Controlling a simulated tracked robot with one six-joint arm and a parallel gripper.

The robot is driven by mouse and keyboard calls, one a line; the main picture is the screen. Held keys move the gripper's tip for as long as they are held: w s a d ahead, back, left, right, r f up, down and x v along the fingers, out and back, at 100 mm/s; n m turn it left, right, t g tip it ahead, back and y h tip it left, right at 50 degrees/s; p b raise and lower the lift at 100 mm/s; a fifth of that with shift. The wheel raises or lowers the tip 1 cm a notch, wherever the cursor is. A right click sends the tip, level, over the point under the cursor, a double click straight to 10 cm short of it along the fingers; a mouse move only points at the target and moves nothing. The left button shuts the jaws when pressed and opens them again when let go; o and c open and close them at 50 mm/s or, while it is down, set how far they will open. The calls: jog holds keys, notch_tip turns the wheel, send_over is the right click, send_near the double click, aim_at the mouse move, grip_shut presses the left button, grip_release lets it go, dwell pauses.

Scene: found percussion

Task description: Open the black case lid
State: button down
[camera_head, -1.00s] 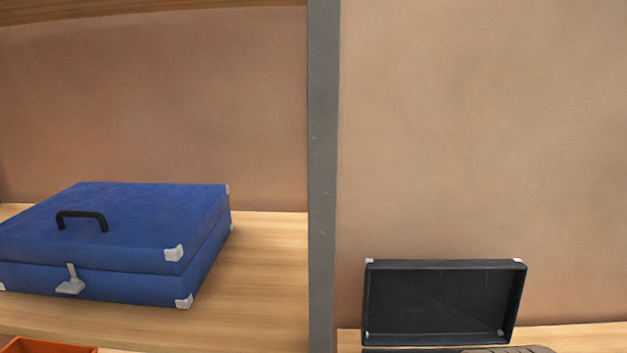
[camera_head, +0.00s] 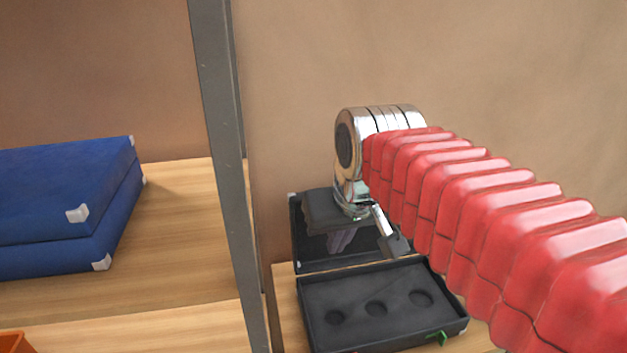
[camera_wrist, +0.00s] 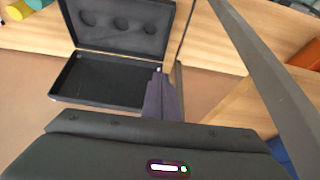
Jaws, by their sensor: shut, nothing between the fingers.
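The black case stands open on the right-hand shelf. Its base (camera_head: 350,290) lies flat and shows 3 round recesses. Its lid (camera_head: 297,235) stands up at the back of the base. The wrist view shows the base (camera_wrist: 108,45) above and the lid's hollow inside (camera_wrist: 105,78) below. My gripper (camera_head: 342,240) is in front of the lid, partly covering it, with its fingers shut and empty. In the wrist view my gripper (camera_wrist: 160,98) shows beside the lid's edge; I cannot tell whether it touches.
A grey upright post (camera_head: 225,150) stands left of the case. A closed blue case (camera_head: 60,210) lies on the shelf beyond it. An orange bin edge (camera_head: 12,343) shows at lower left. Yellow (camera_wrist: 18,10) and teal items are in the wrist view's corner.

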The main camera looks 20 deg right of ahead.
jog(key=w+d+r, duration=0.1)
jog(key=w+r, duration=0.4)
jog(key=w, duration=0.5)
jog(key=g, duration=0.3)
send_over(313, 175)
jog(key=s, duration=0.5)
jog(key=shift+m, duration=0.3)
jog(key=f, duration=0.6)
jog(key=shift+a, duration=0.4)
jog(key=shift+f, duration=0.15)
jog(key=f, duration=0.3)
jog(key=w+f, duration=0.1)
jog(key=f, duration=0.2)
jog(key=w+f, duration=0.1)
jog(key=f, duration=0.2)
jog(key=shift+f, duration=0.2)
jog(key=shift+s+r, duration=0.2)
jog(key=shift+s, duration=1.75)
